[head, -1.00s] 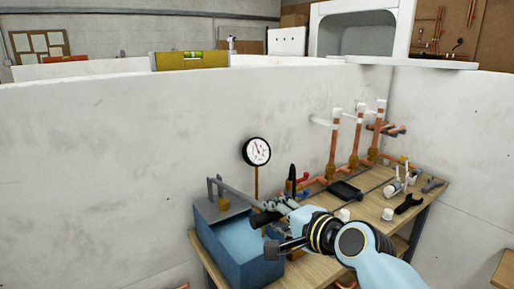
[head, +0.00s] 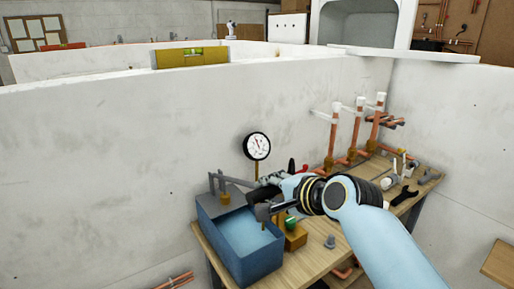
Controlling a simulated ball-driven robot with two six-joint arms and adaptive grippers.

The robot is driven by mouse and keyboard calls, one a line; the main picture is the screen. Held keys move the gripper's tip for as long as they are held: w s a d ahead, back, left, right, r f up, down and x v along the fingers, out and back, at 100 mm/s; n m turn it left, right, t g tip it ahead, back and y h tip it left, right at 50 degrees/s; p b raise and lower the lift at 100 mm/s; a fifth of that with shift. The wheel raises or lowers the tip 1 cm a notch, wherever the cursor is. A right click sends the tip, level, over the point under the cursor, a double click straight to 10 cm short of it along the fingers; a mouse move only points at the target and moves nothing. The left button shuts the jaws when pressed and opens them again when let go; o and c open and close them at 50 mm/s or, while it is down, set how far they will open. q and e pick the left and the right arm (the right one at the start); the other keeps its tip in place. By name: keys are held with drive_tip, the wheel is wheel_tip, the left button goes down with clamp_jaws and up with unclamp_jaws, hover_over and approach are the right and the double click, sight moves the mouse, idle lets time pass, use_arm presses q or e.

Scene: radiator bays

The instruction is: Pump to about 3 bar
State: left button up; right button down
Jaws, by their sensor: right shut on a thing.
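The blue test pump (head: 268,252) is an open-topped tank of water at the front left of the wooden bench. Its grey lever (head: 232,179) runs from a post at the tank's left toward the right. My right gripper (head: 263,197) is above the tank's right side, shut on the lever's far end, which its fingers partly hide. A round white gauge (head: 257,146) stands behind the pump. Its dark needle points up and slightly left; the numbers are too small to read. My left gripper is not in view.
Copper pipes (head: 332,140) with white tops rise at the back of the bench (head: 318,262). A brass-coloured block with a green part (head: 291,222) sits beside the tank. A dark wrench (head: 403,196) and small fittings lie to the right. White walls close in the bench.

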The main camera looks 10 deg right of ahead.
drive_tip(key=shift+f, duration=0.1)
drive_tip(key=shift+s+f+t+b, duration=0.3)
drive_tip(key=shift+f+b, duration=0.6)
drive_tip(key=shift+b, duration=0.35)
drive_tip(key=r+p, duration=0.2)
drive_tip(key=shift+w+r+p, duration=0.15)
drive_tip(key=shift+w+p, duration=0.2)
drive_tip(key=c, duration=1)
unclamp_jaws()
drive_tip(key=shift+c, duration=0.2)
drive_tip(key=shift+v, duration=3.5)
